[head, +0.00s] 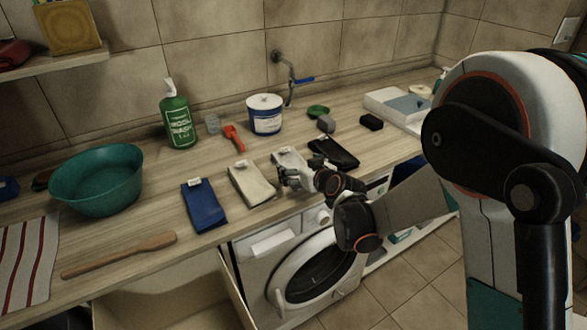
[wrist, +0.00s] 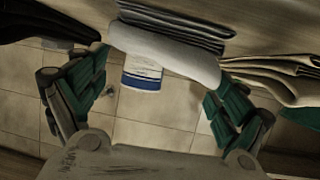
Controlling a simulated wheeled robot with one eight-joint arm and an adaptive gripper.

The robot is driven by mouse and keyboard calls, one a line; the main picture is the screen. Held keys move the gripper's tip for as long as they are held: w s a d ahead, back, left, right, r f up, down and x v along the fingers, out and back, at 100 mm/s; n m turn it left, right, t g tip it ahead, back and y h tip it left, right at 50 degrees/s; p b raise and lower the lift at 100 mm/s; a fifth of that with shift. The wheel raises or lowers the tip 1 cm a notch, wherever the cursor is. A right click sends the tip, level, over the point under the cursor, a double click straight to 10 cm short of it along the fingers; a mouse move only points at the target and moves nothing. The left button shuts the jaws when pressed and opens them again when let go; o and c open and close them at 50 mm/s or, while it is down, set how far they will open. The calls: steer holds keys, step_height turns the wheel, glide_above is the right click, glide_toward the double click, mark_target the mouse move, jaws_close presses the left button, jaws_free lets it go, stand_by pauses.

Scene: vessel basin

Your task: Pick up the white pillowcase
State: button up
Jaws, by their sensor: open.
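The white pillowcase (head: 287,157) lies folded on the counter in the head view, with a small label on top. My gripper hides its near end. In the wrist view its pale rounded fold (wrist: 165,50) lies across the top middle, with grey shaded layers above it. My gripper (head: 291,180) is at the pillowcase's near end, by the counter's front edge. In the wrist view my gripper (wrist: 158,80) is open, with its green-padded fingers apart towards either side of the fold. I cannot tell whether they touch the cloth.
A beige folded cloth (head: 251,183) and a blue one (head: 204,205) lie left of the pillowcase. A black cloth (head: 334,153) lies close on its right. A white-and-blue tub (head: 265,114) stands behind. The washing machine (head: 262,268) is below the counter edge.

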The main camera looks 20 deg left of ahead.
mark_target(297, 166)
steer(key=b+x, duration=0.1)
steer(key=x, duration=0.3)
steer(key=shift+w+f, duration=0.15)
steer(key=shift+f, duration=0.05)
steer(key=shift+d+r, duration=0.1)
steer(key=c, duration=1.3)
